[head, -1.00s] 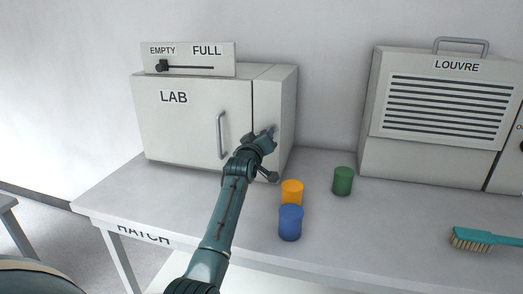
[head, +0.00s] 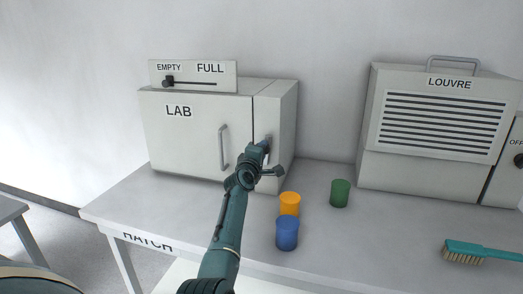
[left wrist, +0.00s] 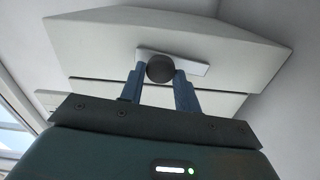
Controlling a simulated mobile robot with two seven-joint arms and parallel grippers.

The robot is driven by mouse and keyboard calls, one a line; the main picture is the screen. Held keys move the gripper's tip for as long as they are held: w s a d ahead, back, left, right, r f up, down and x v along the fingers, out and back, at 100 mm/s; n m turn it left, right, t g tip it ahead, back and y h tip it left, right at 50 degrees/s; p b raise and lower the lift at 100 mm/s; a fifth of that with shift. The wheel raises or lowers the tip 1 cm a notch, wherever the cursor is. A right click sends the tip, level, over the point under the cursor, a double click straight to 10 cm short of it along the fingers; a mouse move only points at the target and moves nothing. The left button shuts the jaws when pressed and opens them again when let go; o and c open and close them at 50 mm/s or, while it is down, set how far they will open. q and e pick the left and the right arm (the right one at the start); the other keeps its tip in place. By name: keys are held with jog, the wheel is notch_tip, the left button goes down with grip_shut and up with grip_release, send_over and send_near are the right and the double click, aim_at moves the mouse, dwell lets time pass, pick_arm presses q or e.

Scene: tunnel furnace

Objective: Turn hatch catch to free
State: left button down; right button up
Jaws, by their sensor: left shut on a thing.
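The hatch catch shows in the left wrist view as a pale flat bar (left wrist: 192,66) with a dark round knob (left wrist: 160,69). It lies on the narrow right front panel of the white LAB cabinet (head: 190,145). My left gripper (left wrist: 160,88) has one blue finger on each side of the knob and is shut on it. In the head view my left gripper (head: 265,150) reaches that panel and hides most of the catch. The cabinet door, with its upright handle (head: 223,148), looks closed. My right gripper is in neither view.
An orange cylinder (head: 289,204), a blue cylinder (head: 287,234) and a green cylinder (head: 340,193) stand on the table (head: 380,232), right of my left arm. A LOUVRE cabinet (head: 437,128) stands at the right. A teal brush (head: 478,251) lies in front of it.

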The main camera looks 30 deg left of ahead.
pick_arm(q)
jog(key=shift+n, duration=0.6)
jog(key=c, duration=1.1)
grip_release()
jog(key=shift+o, duration=0.2)
jog(key=p+v, duration=0.1)
jog(key=v, duration=1.2)
jog(key=shift+s, duration=0.1)
